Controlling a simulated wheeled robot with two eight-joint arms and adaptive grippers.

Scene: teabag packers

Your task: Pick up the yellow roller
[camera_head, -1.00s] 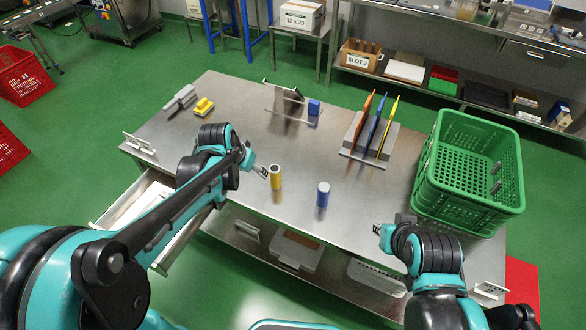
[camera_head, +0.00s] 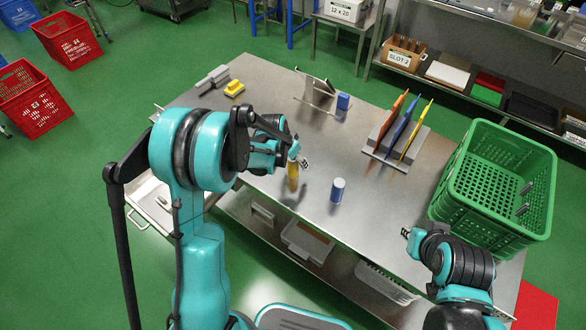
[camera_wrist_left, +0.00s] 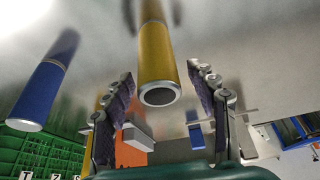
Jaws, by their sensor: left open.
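The yellow roller (camera_head: 293,178) stands upright on the steel table, its upper part partly hidden by my left gripper (camera_head: 299,157). In the left wrist view the yellow roller (camera_wrist_left: 156,48) has its grey-rimmed hollow end between the open fingertips of my left gripper (camera_wrist_left: 160,84). Gaps show on both sides, so the fingers do not appear to grip it. A blue roller (camera_head: 337,191) stands to the right on the table and also shows in the left wrist view (camera_wrist_left: 42,88). My right gripper (camera_head: 409,234) is by the table's front right, too small to read.
A green crate (camera_head: 475,205) stands at the table's right end. A rack (camera_head: 412,148) with coloured upright boards is behind the rollers. A blue block (camera_head: 344,101) and a yellow-handled piece (camera_head: 234,88) lie farther back. Bare table surrounds the blue roller.

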